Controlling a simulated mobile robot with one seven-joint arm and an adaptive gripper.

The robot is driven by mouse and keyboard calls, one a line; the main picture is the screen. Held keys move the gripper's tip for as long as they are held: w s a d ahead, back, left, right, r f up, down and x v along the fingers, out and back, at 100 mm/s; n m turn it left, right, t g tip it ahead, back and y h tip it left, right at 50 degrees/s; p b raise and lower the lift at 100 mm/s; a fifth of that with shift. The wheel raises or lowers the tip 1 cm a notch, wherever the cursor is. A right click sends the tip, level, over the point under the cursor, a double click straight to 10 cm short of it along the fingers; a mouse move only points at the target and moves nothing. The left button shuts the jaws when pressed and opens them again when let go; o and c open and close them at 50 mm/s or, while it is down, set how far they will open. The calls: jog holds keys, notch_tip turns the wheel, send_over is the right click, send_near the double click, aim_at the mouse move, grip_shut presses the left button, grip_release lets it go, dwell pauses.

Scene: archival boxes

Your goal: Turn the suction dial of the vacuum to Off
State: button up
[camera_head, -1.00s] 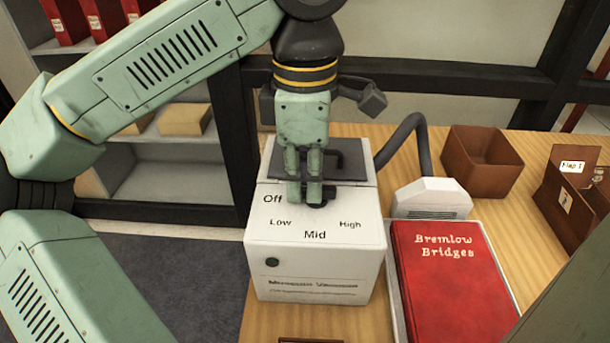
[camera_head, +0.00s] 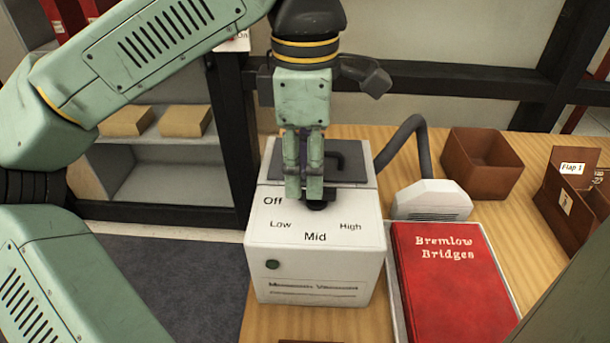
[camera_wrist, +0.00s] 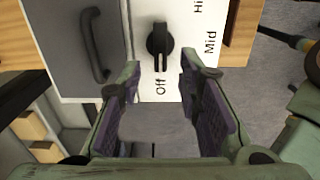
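The white vacuum box (camera_head: 325,270) stands on the wooden table, with Off, Low, Mid and High printed on its top. Its black suction dial (camera_wrist: 158,42) shows in the wrist view, its narrow end towards the word Off (camera_wrist: 160,87). In the head view the dial (camera_head: 318,206) is partly hidden behind my fingers. My gripper (camera_head: 303,198) is above the dial, pointing down. In the wrist view my gripper (camera_wrist: 161,72) is open, its two fingers apart, with the dial visible in the gap beyond the tips and nothing held. A finger hides the Low label there.
A dark handle (camera_wrist: 92,45) lies behind the dial on the vacuum's top. The hose (camera_head: 408,132) curves to a white nozzle (camera_head: 430,198) at right. A red book (camera_head: 450,280) in a tray, a brown box (camera_head: 482,165) and a flap box (camera_head: 570,205) stand further right.

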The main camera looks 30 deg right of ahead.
aim_at(305, 188)
notch_tip(305, 188, up, 5)
jog(key=shift+r, duration=0.1)
dwell(0.6)
